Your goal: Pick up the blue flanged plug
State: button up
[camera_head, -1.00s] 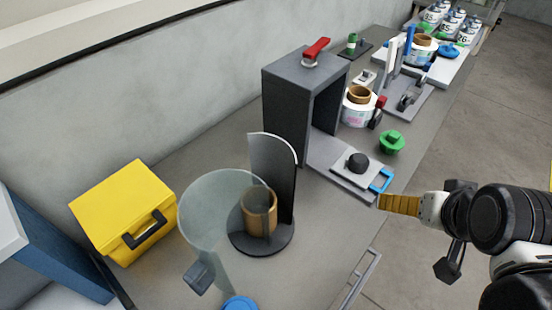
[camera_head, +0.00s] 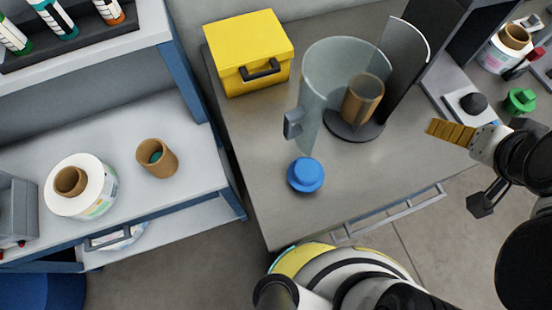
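The blue flanged plug (camera_head: 306,174) stands on the grey bench top near its front edge, in the middle of the head view. It has a round flange with a smaller round knob on top. Nothing touches it. My gripper (camera_head: 431,129) is at the right, above the bench's front side and well to the right of the plug. Only its ribbed yellow-brown finger pad side shows, so its opening cannot be made out. I see nothing held in it.
A clear curved guard (camera_head: 322,80) with a grey handle stands just behind the plug, around a brown core (camera_head: 362,99). A yellow box (camera_head: 248,50) is behind left. A green flanged plug (camera_head: 519,101) is at right. A shelf (camera_head: 206,178) with a label reel (camera_head: 92,203) stands left.

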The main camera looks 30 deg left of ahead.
aim_at(305, 175)
jog(key=k+u, duration=0.1)
jog(key=u, duration=0.25)
jog(key=j+u, duration=0.15)
jog(key=u, duration=0.25)
jog(key=k+j+u, duration=0.1)
jog(key=u, duration=0.25)
jog(key=z, duration=0.5)
jog(key=k+l, duration=0.05)
